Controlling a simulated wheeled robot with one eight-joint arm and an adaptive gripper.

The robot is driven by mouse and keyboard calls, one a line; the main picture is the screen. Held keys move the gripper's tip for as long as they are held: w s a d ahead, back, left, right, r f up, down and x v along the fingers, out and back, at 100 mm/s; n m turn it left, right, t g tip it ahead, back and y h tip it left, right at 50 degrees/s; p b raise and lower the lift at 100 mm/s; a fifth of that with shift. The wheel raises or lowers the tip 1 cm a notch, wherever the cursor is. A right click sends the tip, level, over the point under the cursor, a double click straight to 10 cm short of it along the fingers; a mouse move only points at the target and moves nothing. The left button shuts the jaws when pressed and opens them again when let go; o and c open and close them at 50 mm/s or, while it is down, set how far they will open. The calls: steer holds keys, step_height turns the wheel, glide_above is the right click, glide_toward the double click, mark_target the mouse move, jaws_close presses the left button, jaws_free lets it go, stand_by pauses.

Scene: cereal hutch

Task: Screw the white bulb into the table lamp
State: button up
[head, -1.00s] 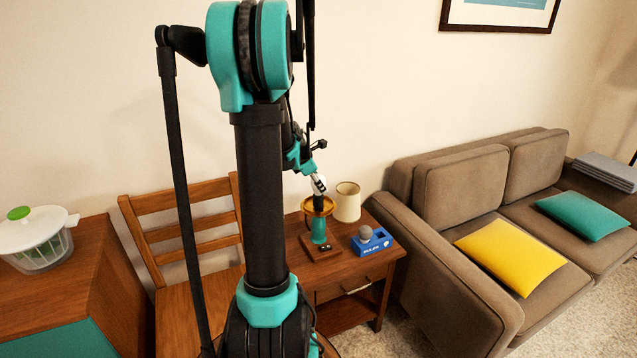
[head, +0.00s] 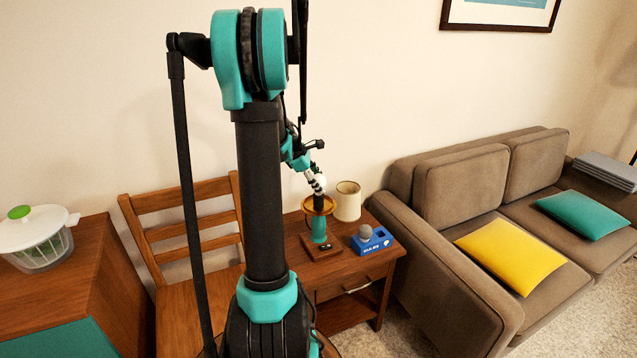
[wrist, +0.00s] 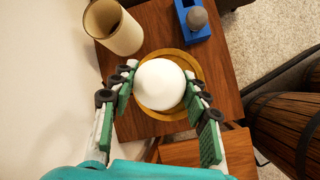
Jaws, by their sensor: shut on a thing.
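The white bulb (wrist: 160,84) sits between the green-padded fingers of my gripper (wrist: 161,90) in the wrist view, and the gripper is shut on it. In the head view the bulb (head: 319,181) shows as a small white spot at my gripper (head: 318,186), above the table lamp (head: 319,230). The lamp has a green body, a square wooden base and a gold ring (head: 318,206) near its top. In the wrist view the gold ring (wrist: 152,54) lies around and below the bulb. The bulb hides the socket, so I cannot tell whether the threads touch.
A cream lampshade (head: 347,201) stands behind the lamp. A blue holder (head: 372,243) with a grey bulb (head: 365,232) stands to its right on the wooden side table (head: 345,270). A chair (head: 195,225) is to the left and a sofa (head: 470,210) to the right.

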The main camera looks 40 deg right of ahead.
steer(key=m+g, duration=0.1)
steer(key=m, duration=0.2)
steer(key=shift+g+y, duration=0.3)
steer(key=shift+y, duration=0.1)
steer(key=m+g+y, duration=0.1)
steer(key=m, duration=0.3)
steer(key=shift+g+y, duration=0.3)
steer(key=m, duration=0.2)
steer(key=m+y, duration=0.1)
steer(key=m, duration=0.1)
steer(key=shift+g+y, duration=0.3)
steer(key=shift+g, duration=0.1)
steer(key=shift+m, duration=0.3)
